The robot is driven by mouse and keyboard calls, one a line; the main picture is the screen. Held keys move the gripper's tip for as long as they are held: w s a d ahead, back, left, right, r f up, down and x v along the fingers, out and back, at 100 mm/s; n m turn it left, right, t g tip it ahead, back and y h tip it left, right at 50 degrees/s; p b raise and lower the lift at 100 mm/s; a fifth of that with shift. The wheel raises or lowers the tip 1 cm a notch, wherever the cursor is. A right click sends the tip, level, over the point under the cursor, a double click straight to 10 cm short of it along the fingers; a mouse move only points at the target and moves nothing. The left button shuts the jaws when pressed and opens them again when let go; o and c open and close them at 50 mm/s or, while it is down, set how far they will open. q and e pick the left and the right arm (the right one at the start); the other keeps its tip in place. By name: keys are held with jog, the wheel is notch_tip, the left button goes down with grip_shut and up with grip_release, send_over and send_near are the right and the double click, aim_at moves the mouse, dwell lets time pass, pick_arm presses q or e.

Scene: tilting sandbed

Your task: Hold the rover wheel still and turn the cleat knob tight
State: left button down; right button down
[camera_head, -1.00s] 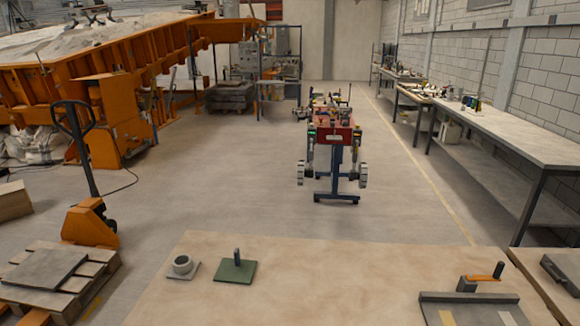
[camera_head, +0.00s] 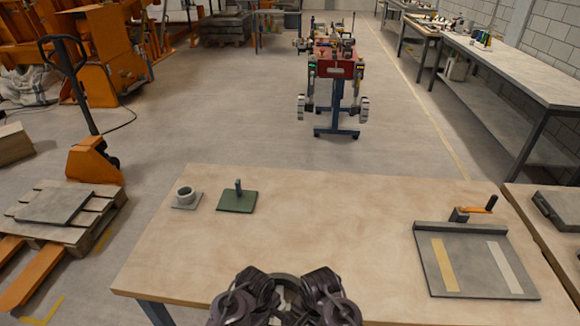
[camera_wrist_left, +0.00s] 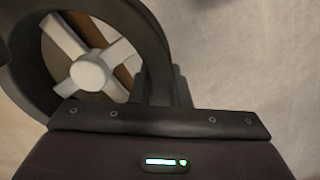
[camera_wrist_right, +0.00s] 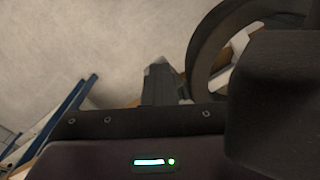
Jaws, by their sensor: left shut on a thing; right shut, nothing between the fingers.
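The rover wheel shows at the bottom centre of the head view as a grey rim (camera_head: 285,284), partly hidden by my grippers. In the left wrist view it has a dark rim (camera_wrist_left: 157,50), pale spokes and a round pale hub (camera_wrist_left: 90,73). My left gripper (camera_head: 262,284) is shut on the wheel at its rim. My right gripper (camera_head: 311,284) is shut and empty at the wheel's right side. In the right wrist view its fingers (camera_wrist_right: 160,68) stand beside the rim (camera_wrist_right: 205,50), apart from it. I cannot make out the cleat knob.
The wooden table (camera_head: 330,235) is mostly clear. A grey ring on a plate (camera_head: 186,196) and a green plate with a peg (camera_head: 237,201) lie at its back left. A grey panel (camera_head: 475,265) and an orange-handled crank (camera_head: 474,210) are at the right.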

jog(key=shift+w+a+r, duration=0.1)
jog(key=shift+w+a, duration=0.25)
jog(key=shift+w, duration=0.15)
dwell(0.3)
jog(key=r, duration=0.6)
jog(key=shift+s+a, duration=0.25)
jog(key=shift+a, duration=0.1)
dwell(0.3)
notch_tip(320, 180, down, 6)
jog(key=s+d, duration=0.1)
jog(key=d, duration=0.1)
jog(key=shift+s+d, duration=0.15)
jog(key=shift+s, duration=0.05)
dwell(0.5)
